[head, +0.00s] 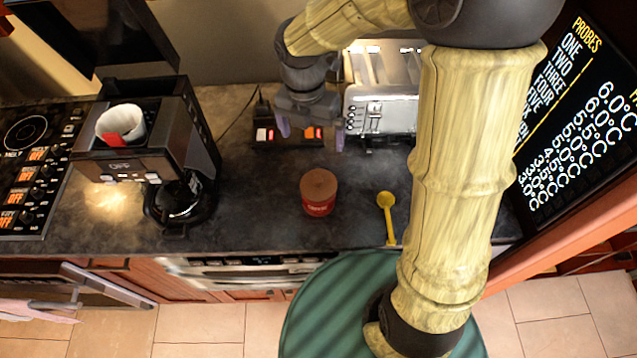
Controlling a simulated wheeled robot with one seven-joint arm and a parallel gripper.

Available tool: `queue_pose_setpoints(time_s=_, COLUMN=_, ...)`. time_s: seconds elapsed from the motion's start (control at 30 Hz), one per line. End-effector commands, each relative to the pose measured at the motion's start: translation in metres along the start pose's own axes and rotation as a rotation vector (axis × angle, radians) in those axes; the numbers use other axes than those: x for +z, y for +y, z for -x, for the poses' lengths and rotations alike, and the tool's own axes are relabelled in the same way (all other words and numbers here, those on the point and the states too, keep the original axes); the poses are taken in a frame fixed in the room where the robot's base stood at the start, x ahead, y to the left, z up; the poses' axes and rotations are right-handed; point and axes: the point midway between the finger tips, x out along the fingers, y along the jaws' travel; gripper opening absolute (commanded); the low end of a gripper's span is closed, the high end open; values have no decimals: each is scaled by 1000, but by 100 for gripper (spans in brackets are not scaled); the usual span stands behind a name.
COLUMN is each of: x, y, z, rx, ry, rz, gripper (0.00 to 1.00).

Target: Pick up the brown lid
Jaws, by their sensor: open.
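The brown lid (319,184) is round and flat. It sits on top of a small red canister (319,208) standing on the dark counter, near the middle of the view. My gripper (312,133) hangs farther back over the counter, pointing down, with its two fingers spread apart and nothing between them. It is apart from the lid, behind it in the picture. Its height above the counter is hard to judge.
A yellow scoop (386,207) lies right of the canister. A silver toaster (382,105) stands behind, and a coffee maker (150,150) at left.

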Motion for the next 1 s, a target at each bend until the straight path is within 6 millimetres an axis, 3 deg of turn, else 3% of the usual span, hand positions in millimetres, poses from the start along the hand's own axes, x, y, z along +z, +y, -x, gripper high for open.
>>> queue_pose_setpoints(time_s=0.53, x=-2, y=-1, z=-94, rx=-3, ry=3, rz=2, gripper=100)
queue_pose_setpoints(time_s=1.0, x=-2, y=-1, z=-105, rx=-1, ry=1, rz=1, gripper=100)
